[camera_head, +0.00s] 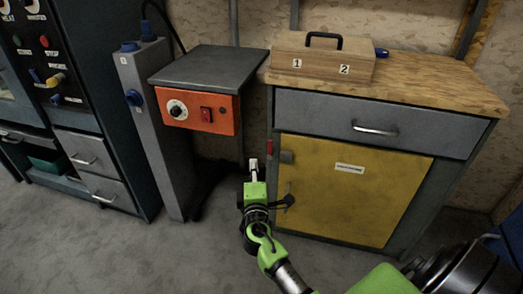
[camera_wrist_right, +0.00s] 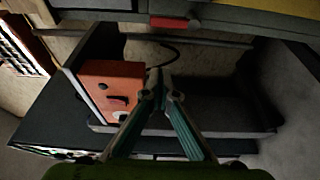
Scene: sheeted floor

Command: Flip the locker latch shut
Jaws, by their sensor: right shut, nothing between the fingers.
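The locker has a yellow door (camera_head: 345,190) that sits closed in a grey cabinet frame. At its upper left edge is a grey latch block (camera_head: 287,157), and a small red tab (camera_head: 270,148) stands upright on the frame beside it. In the right wrist view the red tab (camera_wrist_right: 172,22) shows near the top edge, apart from the fingers. I cannot tell how the latch parts engage. My right gripper (camera_head: 254,164) is shut and empty, just left of the cabinet's front edge and slightly below the red tab. My left gripper is out of view.
A grey drawer (camera_head: 375,122) is above the door, and a wooden box (camera_head: 322,60) stands on the wooden top. Left of my gripper is an orange control box (camera_head: 203,114) under a dark top, beside a grey column (camera_head: 150,120). Floor in front is clear.

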